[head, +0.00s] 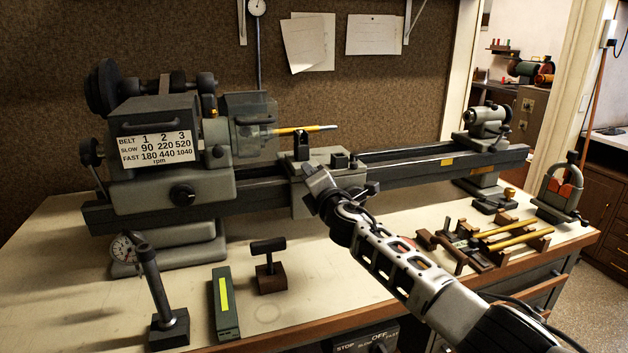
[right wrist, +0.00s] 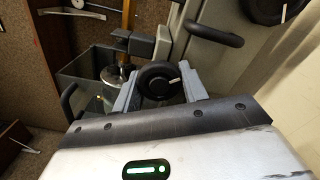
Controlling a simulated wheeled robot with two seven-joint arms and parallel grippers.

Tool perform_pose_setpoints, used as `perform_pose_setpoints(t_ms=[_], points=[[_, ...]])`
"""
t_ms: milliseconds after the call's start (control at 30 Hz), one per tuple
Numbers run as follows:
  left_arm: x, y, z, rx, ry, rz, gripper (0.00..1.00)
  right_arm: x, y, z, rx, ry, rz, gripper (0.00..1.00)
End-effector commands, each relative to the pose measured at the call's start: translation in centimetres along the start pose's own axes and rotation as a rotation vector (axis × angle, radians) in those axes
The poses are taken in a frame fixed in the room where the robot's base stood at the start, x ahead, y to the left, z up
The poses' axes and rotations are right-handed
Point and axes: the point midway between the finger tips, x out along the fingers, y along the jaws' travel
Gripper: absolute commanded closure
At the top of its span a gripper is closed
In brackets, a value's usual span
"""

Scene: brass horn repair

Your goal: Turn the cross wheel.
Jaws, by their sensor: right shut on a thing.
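The lathe's carriage (head: 300,200) sits mid-bed, with a tool post (head: 302,146) on top. My right gripper (head: 314,180) reaches in from the lower right to the front of the carriage. In the right wrist view, the cross wheel (right wrist: 156,80), a dark round wheel with a pale mark on its face, sits between the two grey fingers, and the gripper is shut on it. In the head view my gripper hides the wheel. My left gripper is not in view.
The headstock (head: 155,135) with a speed plate stands left; the tailstock (head: 488,125) is at the far right of the bed. Brass tubes (head: 510,232) lie right.

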Motion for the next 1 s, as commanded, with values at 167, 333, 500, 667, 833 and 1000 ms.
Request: perform_pose_setpoints(t_ms=[167, 333, 500, 667, 833, 1000], points=[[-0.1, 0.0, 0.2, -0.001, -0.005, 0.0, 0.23, 0.0, -0.1, 0.1, 0.001, -0.001, -0.002, 0.35], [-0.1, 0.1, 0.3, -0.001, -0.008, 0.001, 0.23, 0.0, -0.1, 0.0, 0.002, -0.001, -0.001, 0.35], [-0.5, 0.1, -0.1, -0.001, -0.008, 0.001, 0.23, -0.5, 0.1, 0.1, 0.003, -0.001, 0.0, 0.35], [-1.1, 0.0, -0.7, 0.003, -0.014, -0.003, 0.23, -2.2, 0.2, 0.3, 0.002, -0.001, -0.001, 0.35], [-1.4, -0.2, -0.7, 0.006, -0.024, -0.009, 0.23, -4.9, 0.1, 0.2, 0.002, 0.0, -0.001, 0.35], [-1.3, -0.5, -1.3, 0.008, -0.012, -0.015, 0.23, -7.9, 0.0, 0.1, 0.002, 0.002, -0.001, 0.35]])
